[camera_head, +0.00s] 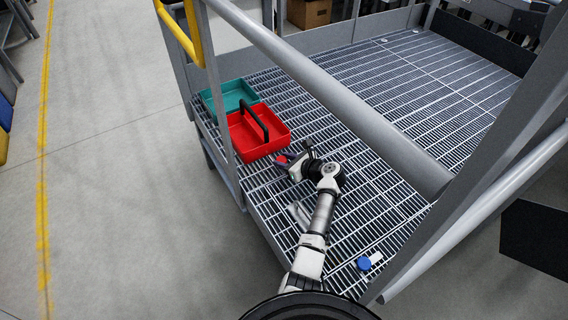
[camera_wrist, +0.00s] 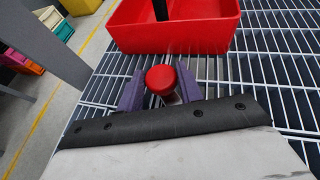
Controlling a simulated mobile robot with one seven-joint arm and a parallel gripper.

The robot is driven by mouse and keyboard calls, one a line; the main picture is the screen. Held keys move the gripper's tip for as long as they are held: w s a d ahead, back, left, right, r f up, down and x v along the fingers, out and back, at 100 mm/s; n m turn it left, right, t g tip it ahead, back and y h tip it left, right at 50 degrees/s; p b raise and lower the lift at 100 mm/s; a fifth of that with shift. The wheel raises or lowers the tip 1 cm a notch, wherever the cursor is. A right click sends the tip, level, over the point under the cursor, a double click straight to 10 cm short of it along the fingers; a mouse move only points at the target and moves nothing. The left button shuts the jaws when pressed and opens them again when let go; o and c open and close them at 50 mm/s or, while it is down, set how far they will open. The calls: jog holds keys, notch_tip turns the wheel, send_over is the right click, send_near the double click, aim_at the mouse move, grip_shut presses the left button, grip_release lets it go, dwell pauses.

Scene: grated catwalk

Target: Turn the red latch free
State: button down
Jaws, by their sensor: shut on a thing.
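The red latch (camera_wrist: 161,80) shows in the wrist view as a round red knob between the two purple fingers of my gripper (camera_wrist: 160,92). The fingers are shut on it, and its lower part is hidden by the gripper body. In the head view the red latch (camera_head: 282,159) is a small red patch at the tip of my gripper (camera_head: 286,163), low over the grating and just in front of the red tray. Its mount and how far it is turned cannot be made out.
A red tray (camera_head: 276,143) with a black handle stands just beyond my gripper, with a green tray (camera_head: 233,90) behind it. A thick grey rail (camera_head: 340,105) crosses above the grating. The far grating is clear.

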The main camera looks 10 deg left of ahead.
jog(key=n+g+b, duration=0.1)
jog(key=n+g+y+b, duration=0.1)
jog(key=n+g, duration=0.1)
jog(key=shift+w+d+f, duration=0.1)
jog(key=shift+w+f, duration=0.05)
jog(key=shift+w, duration=0.15)
jog(key=n+g+b, duration=0.2)
jog(key=g+b, duration=0.1)
jog(key=shift+w+f+n+y+b, duration=0.1)
jog(key=shift+f+n+y+b, duration=0.05)
jog(key=shift+n+y+b, duration=0.15)
jog(key=n+g+b, duration=0.2)
jog(key=g+b, duration=0.1)
jog(key=b, duration=0.4)
jog(key=shift+w+f+n+g, duration=0.1)
jog(key=shift+w+n+g, duration=0.05)
jog(key=shift+n+g, duration=0.2)
jog(key=n+g+h+b, duration=0.1)
jog(key=b, duration=0.2)
jog(key=shift+r+n+g+b, duration=0.3)
jog(key=shift+n+g+b, duration=0.25)
jog(key=shift+b, duration=0.6)
jog(key=c, duration=0.9)
grip_release()
jog(key=shift+c, duration=0.2)
jog(key=shift+r, duration=0.1)
